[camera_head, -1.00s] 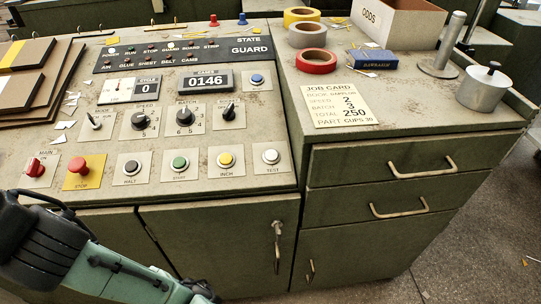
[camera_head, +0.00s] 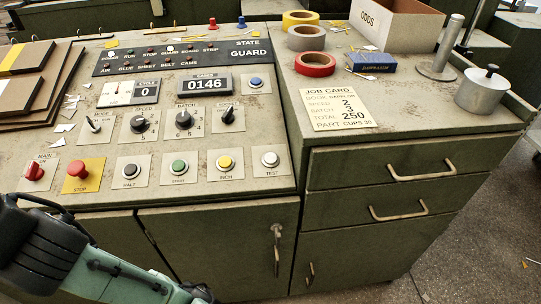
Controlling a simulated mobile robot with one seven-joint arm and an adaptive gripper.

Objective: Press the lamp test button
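The button labelled TEST (camera_head: 270,159) is a small pale round button on a light plate, at the right end of the bottom row on the sloped panel. Its label does not say lamp. A blue button (camera_head: 256,82) sits higher on the panel at the right; its label is too small to read. The dark lamp strip (camera_head: 182,57) runs along the top, with white lamps showing at POWER and GUARD. My green and black arm enters at the lower left, below the panel's front edge. My gripper is not visible, and nothing of mine touches the buttons.
Left of TEST are the yellow INCH (camera_head: 225,162), green START (camera_head: 179,166) and black HALT (camera_head: 131,170) buttons, then a red STOP mushroom (camera_head: 78,170). Knobs (camera_head: 184,120) stand above. The cabinet at right holds a job card (camera_head: 338,108), tape rolls (camera_head: 314,64) and a metal weight (camera_head: 482,92).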

